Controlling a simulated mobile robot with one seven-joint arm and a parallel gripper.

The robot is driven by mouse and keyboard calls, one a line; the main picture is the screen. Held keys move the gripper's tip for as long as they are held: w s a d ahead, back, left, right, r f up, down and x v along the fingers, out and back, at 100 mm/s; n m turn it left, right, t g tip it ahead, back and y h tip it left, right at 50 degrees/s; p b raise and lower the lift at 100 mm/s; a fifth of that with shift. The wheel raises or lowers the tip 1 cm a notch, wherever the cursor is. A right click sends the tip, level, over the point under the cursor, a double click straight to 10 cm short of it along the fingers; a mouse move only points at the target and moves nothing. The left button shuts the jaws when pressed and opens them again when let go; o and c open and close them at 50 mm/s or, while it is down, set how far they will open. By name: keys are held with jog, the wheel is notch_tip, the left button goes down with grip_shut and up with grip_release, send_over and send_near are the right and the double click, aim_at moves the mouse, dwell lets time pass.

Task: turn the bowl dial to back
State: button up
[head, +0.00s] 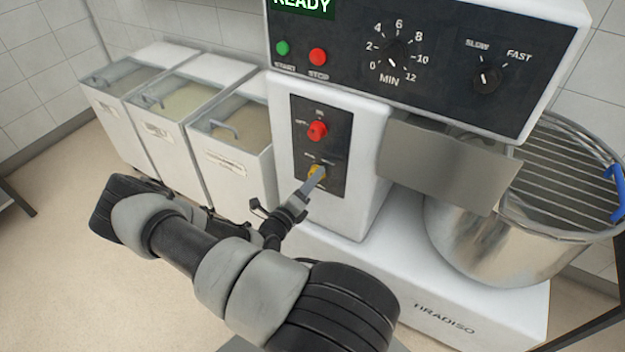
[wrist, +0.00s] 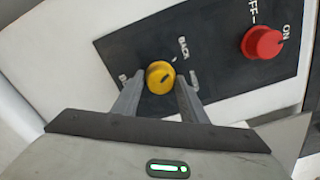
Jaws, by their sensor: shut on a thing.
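The bowl dial is a round yellow knob (head: 314,171) low on the dark side panel (head: 304,108) of the mixer. In the wrist view the yellow dial (wrist: 158,74) sits between my two fingers, with a dark mark on its face tilted toward the upper right. The word BACK (wrist: 183,48) is printed above and right of it; other labels beside the dial are partly hidden by the fingers. My gripper (head: 313,180) is shut on the dial; it also shows in the wrist view (wrist: 158,88), one finger on each side.
A red OFF/ON knob (head: 317,130) is just above the dial, and shows in the wrist view (wrist: 262,43). The upper panel has a timer dial (head: 392,55) and a speed dial (head: 487,79). A steel bowl (head: 475,240) stands at right; white bins (head: 235,155) stand at left.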

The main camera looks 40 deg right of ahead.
jog(key=o, duration=0.9)
jog(key=shift+c, duration=0.2)
jog(key=shift+a, duration=0.1)
jog(key=p+v, duration=0.1)
jog(key=v, duration=1.6)
jog(key=shift+s, duration=0.15)
jog(key=shift+a+r, duration=0.15)
